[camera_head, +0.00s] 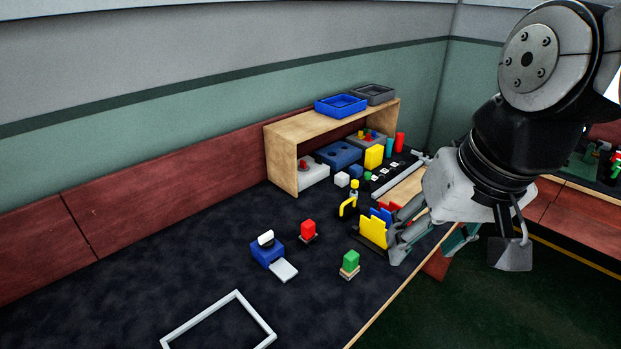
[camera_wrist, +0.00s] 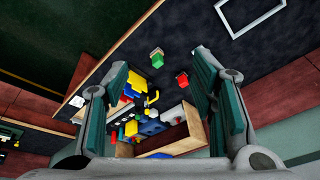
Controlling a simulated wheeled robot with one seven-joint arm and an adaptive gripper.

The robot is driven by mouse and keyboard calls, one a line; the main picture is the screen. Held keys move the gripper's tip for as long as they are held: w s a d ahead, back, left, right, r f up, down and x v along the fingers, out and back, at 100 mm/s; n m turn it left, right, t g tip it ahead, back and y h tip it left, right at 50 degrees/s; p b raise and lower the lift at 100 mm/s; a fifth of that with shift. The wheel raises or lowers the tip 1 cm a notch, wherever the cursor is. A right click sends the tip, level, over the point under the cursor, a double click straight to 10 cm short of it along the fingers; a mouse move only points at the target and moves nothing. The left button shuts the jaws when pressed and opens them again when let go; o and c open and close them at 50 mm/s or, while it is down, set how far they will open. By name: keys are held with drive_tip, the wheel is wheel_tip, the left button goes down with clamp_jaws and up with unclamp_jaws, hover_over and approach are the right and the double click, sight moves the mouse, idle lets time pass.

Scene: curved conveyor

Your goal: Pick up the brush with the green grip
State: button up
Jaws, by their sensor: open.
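The brush with the green grip (camera_head: 350,261) stands upright on the dark table near its front edge, its pale tan bristle base down. In the wrist view the green brush (camera_wrist: 157,59) shows between my fingers, well beyond them. A similar brush with a red grip (camera_head: 308,230) stands to its left and farther back; it also shows in the wrist view (camera_wrist: 182,80). My gripper (camera_head: 425,243) is open and empty, up and to the right of the green brush and apart from it. In the wrist view my gripper (camera_wrist: 161,72) has its fingers wide apart.
A blue block holder with a white top (camera_head: 266,250) and a white frame (camera_head: 237,295) are on the left. Yellow and blue upright plates (camera_head: 373,231) and a yellow clamp-like piece (camera_head: 347,208) stand behind the green brush. A wooden shelf (camera_head: 284,160) is at the back.

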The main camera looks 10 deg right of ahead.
drive_tip(key=w+f+m+g, duration=0.1)
drive_tip(key=w+f+m, duration=0.15)
drive_tip(key=w, duration=0.65)
drive_tip(key=m+g, duration=0.3)
drive_tip(key=m, duration=0.4)
hover_over(350, 256)
drive_tip(key=shift+h, duration=0.3)
wheel_tip(350, 256, down, 22)
drive_tip(key=shift+r, duration=0.15)
wheel_tip(350, 256, down, 8)
drive_tip(key=shift+r, duration=0.1)
drive_tip(key=shift+w+d+f, duration=0.1)
drive_tip(key=shift+d+f, duration=0.05)
drive_tip(key=shift+f, duration=1.2)
drive_tip(key=shift+w+d+f, duration=0.1)
drive_tip(key=shift+f, duration=1.2)
clamp_jaws()
